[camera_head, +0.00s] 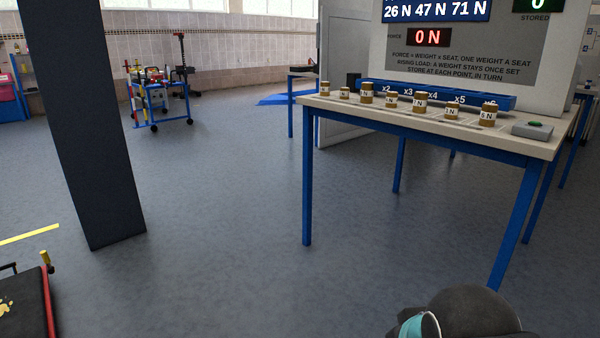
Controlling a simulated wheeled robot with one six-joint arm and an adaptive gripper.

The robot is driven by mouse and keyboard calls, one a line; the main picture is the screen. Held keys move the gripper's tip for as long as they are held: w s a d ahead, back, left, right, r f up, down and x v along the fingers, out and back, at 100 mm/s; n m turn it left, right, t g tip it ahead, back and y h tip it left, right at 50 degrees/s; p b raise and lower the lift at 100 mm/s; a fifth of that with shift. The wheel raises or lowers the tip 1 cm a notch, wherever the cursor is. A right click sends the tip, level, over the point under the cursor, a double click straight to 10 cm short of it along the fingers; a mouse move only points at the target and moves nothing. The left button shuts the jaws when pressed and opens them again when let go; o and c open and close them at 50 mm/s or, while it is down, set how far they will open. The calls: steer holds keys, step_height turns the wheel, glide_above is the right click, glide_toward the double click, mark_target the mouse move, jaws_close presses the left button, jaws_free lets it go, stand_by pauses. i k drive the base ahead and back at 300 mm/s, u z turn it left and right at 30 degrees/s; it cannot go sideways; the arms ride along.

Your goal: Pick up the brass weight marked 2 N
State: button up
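Several brass weights with white labels stand in a row on a light-topped table (335,103) with blue legs, at the right. They include a small one (344,92), a taller one (366,93), a wide one (420,103), a small one (452,112) and a tall one at the right end (488,116). The labels end in N, but the numbers are too small to read surely, so I cannot tell which weight is marked 2 N. My gripper is not in view; only a dark rounded part of my arm with a teal band shows at the bottom right.
A blue seat rail (440,95) marked x2 to x6 lies behind the weights. The board reads 0 N. A dark pillar (85,120) stands left; open floor lies between.

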mark_target(344, 92)
steer(key=u, duration=0.1)
steer(key=i, duration=0.85)
steer(key=u, duration=0.85)
steer(key=i, duration=1.1)
steer(key=z, duration=0.3)
steer(key=i, duration=0.95)
steer(key=z, duration=0.65)
